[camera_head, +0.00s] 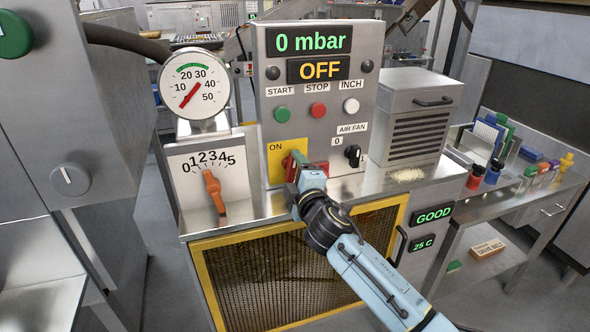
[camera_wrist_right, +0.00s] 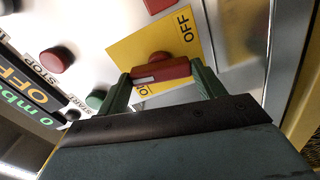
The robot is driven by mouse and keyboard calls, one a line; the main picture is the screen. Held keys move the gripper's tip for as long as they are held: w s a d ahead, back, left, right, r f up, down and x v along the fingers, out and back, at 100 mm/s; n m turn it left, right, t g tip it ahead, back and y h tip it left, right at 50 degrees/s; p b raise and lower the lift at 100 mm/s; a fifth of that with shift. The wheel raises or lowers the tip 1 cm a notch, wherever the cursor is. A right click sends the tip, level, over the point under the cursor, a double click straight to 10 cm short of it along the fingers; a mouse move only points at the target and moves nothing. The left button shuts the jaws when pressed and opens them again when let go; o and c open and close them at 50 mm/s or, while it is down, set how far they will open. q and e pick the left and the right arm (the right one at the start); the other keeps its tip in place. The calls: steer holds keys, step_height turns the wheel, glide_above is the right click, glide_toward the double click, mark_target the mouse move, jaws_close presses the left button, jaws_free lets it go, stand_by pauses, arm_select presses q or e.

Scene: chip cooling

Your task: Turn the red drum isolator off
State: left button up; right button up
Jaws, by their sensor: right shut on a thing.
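The red drum isolator handle (camera_head: 298,158) sits on a yellow plate (camera_head: 278,150) at the lower left of the grey control panel. My right gripper (camera_head: 296,172) is shut on the handle and hides part of it and the plate's lower right. In the right wrist view the red handle (camera_wrist_right: 160,71) lies between my right gripper's two green fingers (camera_wrist_right: 163,82). The yellow plate (camera_wrist_right: 130,47) there carries the word OFF on its far side and a partly hidden ON near the handle. The handle's exact angle is hard to tell. My left gripper is out of view.
The panel displays (camera_head: 311,40) read 0 mbar and OFF. A green START button (camera_head: 281,113), a red STOP button (camera_head: 318,110) and a black air fan knob (camera_head: 352,155) are close by. An orange lever (camera_head: 214,190) stands left of the panel, below a pressure gauge (camera_head: 194,85).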

steer(key=shift+n+p, duration=0.3)
steer(key=shift+n, duration=0.8)
steer(key=o, duration=1)
steer(key=shift+s, duration=0.1)
steer(key=v, duration=1.3)
steer(key=shift+s, duration=0.1)
steer(key=shift+d, duration=0.1)
